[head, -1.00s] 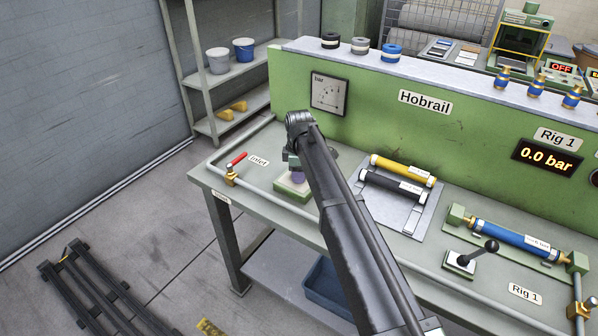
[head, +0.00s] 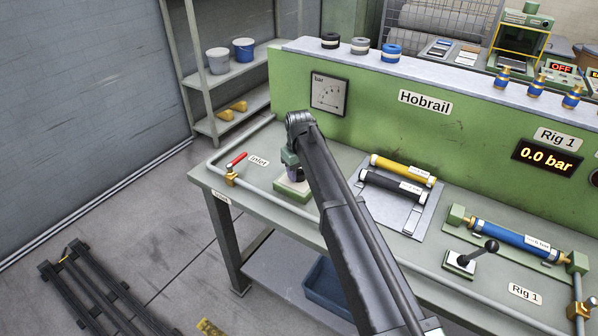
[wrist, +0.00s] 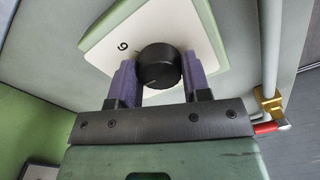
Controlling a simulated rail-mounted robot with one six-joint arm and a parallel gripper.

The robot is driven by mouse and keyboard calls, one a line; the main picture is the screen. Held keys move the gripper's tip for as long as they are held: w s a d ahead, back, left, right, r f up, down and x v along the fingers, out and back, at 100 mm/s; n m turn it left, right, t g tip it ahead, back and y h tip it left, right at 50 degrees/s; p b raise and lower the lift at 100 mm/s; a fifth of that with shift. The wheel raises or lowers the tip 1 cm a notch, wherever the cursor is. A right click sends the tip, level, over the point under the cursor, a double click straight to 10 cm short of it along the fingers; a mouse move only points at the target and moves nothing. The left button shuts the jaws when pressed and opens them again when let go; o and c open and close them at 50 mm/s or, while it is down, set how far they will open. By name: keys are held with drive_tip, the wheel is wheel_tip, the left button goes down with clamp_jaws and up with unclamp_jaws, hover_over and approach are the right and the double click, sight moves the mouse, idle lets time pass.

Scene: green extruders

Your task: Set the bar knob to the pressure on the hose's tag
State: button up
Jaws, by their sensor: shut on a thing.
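The black bar knob (wrist: 160,66) sits on a white dial plate in a green-edged block (wrist: 100,35). My gripper (wrist: 161,78) has its purple fingers on either side of the knob, shut on it. One numeral shows beside the knob, a 6 or a 9; the rest of the scale is hidden. In the head view the knob block (head: 290,190) stands on the bench, and my arm hides most of my gripper. The blue hose (head: 505,233) lies in Rig 1; its white tag (head: 537,243) is too small to read.
A black and a yellow hose (head: 405,170) lie on a grey tray. A red-handled inlet valve (head: 236,161) is left of the knob block. A black-knobbed lever (head: 475,255) stands before the blue hose. The Rig 1 display (head: 548,158) reads 0.0 bar.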

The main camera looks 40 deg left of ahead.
sight(299, 172)
drive_tip(key=m, duration=0.6)
drive_tip(key=shift+m, duration=0.3)
drive_tip(key=m, duration=0.5)
idle(0.4)
drive_tip(key=o, duration=0.9)
drive_tip(key=shift+o, duration=0.2)
wheel_tip(299, 172, up, 11)
drive_tip(key=p, duration=1)
drive_tip(key=shift+p, duration=0.4)
drive_tip(key=shift+f, duration=0.1)
